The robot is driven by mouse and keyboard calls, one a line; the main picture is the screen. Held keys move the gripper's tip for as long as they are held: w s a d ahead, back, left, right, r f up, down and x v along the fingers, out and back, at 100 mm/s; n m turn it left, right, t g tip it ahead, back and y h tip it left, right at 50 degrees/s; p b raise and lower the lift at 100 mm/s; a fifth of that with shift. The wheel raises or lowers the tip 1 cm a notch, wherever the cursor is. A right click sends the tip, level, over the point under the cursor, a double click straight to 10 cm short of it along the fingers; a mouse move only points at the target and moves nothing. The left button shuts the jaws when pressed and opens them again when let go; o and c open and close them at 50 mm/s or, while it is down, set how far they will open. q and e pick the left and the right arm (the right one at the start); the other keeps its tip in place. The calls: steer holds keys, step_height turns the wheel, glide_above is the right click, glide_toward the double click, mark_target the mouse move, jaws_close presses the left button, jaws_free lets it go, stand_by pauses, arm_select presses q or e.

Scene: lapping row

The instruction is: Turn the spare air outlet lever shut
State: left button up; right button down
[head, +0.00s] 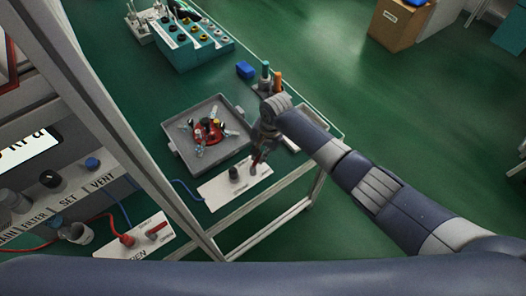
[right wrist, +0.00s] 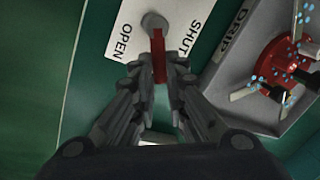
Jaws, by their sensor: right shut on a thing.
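The spare air outlet lever is red (right wrist: 159,58) and sits on a white plate (right wrist: 107,50) marked OPEN and SHUT. In the right wrist view it runs from a grey round pivot (right wrist: 155,20) down between my fingers, between the two words. My right gripper (right wrist: 160,75) is shut on the lever's free end. In the head view, the gripper (head: 258,152) comes down over the plate (head: 217,195), and its fingers partly hide the lever. My left gripper is not in view.
A grey drip tray (head: 180,152) with a red fitting (head: 208,130) stands close beside the plate. Another white plate with a red lever (head: 158,228) is at lower left, past a frame post. Bottles (head: 277,80) stand behind my right gripper.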

steer(key=n, duration=0.1)
steer(key=a+n+b, duration=0.1)
steer(key=n, duration=0.1)
steer(key=shift+w+a+f+n+g, duration=0.1)
steer(key=shift+w+a+n+g, duration=0.2)
steer(key=shift+n, duration=0.1)
steer(key=n+b, duration=0.1)
steer(key=a+n, duration=0.1)
steer(key=shift+n+g+b, duration=0.3)
steer(key=shift+n+b, duration=0.05)
steer(key=shift+n, duration=0.05)
steer(key=n, duration=0.1)
steer(key=a+n+b, duration=0.1)
steer(key=n, duration=0.1)
steer(key=shift+s+a+g, duration=0.1)
steer(key=shift+a+g, duration=0.15)
steer(key=shift+g, duration=0.05)
steer(key=shift+s+a+n+b, duration=0.1)
steer(key=shift+a+n+b, duration=0.1)
steer(key=shift+n+b, duration=0.35)
steer(key=shift+s+a+n+b, duration=0.1)
steer(key=shift+a+n+b, duration=0.1)
steer(key=shift+n, duration=0.55)
steer(key=c, duration=1.6)
jaws_free()
steer(key=shift+c, duration=0.2)
